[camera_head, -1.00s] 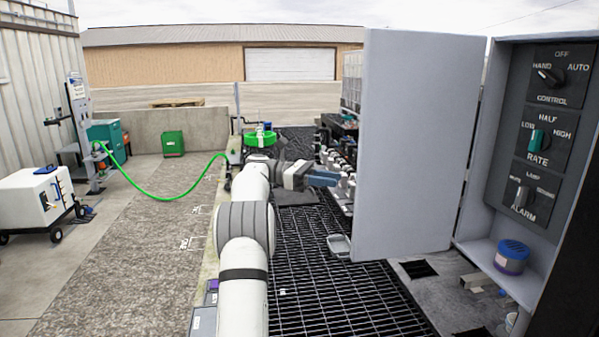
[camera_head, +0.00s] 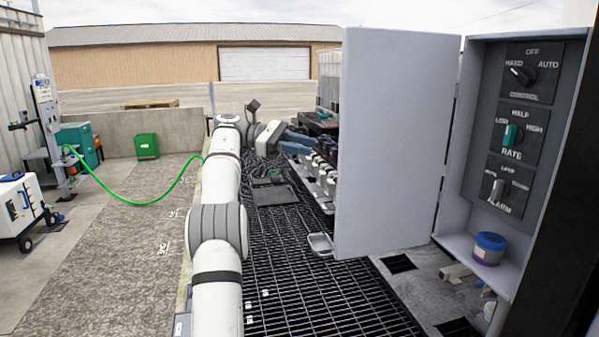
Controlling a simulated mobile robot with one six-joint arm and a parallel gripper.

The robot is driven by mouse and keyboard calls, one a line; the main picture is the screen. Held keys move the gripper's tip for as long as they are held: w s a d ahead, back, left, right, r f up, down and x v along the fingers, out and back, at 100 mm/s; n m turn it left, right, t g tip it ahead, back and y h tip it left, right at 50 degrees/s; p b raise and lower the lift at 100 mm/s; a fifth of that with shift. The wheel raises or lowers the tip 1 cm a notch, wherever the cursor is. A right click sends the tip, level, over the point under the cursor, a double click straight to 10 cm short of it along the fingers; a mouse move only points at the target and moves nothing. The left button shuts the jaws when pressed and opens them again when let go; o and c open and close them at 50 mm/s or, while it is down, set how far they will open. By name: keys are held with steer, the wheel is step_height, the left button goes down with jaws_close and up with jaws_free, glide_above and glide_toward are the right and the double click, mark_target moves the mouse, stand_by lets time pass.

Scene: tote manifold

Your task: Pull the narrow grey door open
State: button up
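The narrow grey door (camera_head: 392,145) stands open, swung out to the left of the grey control cabinet (camera_head: 452,210). It is joined to the cabinet along its right edge. The cabinet's inside shows with its control panel of three knobs (camera_head: 517,130). My gripper (camera_head: 308,141), with blue fingers, is beyond the door's left edge, apart from it in the picture. Its fingers are small and seen side-on, so I cannot tell whether they are open or shut. I see no handle on the visible door face.
A blue-purple jar (camera_head: 489,247) stands on the cabinet floor. Pipe fittings (camera_head: 312,170) stand behind the door's left edge. A small grey tray (camera_head: 320,243) lies below the door on the black grating (camera_head: 300,290). A green hose (camera_head: 150,199) crosses the left side.

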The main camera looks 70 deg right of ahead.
steer(key=shift+w, duration=0.25)
